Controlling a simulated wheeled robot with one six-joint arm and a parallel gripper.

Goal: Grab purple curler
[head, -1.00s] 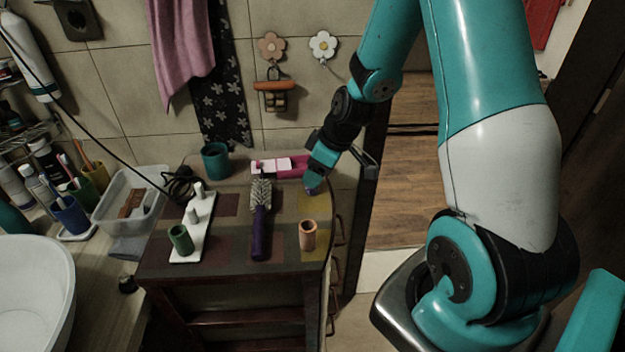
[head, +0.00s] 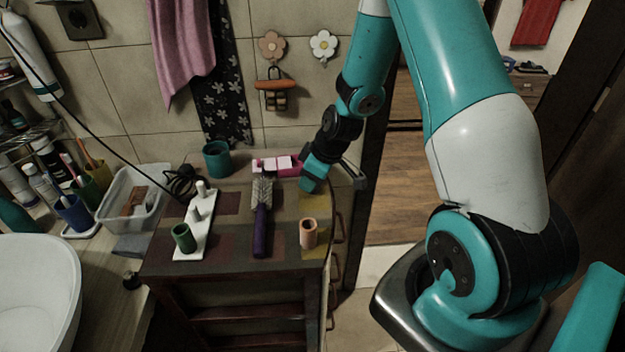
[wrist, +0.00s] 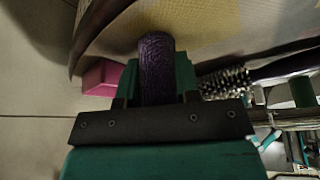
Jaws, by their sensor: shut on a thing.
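The purple curler (wrist: 156,65) shows in the wrist view as a dark, textured purple cylinder between my gripper's teal fingers. My gripper (wrist: 157,85) is shut on it. In the head view my gripper (head: 311,184) is at the right back part of the small table (head: 210,205), just right of the pink box. The curler is hidden by the gripper there. Whether the curler touches the tabletop cannot be told.
A round brush (head: 260,232) with a purple handle lies left of my gripper. A peach curler (head: 308,234) stands in front of it. A pink box (head: 270,166) and teal cup (head: 216,160) are behind. A white stand (head: 201,222) with a green curler (head: 184,238) is left.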

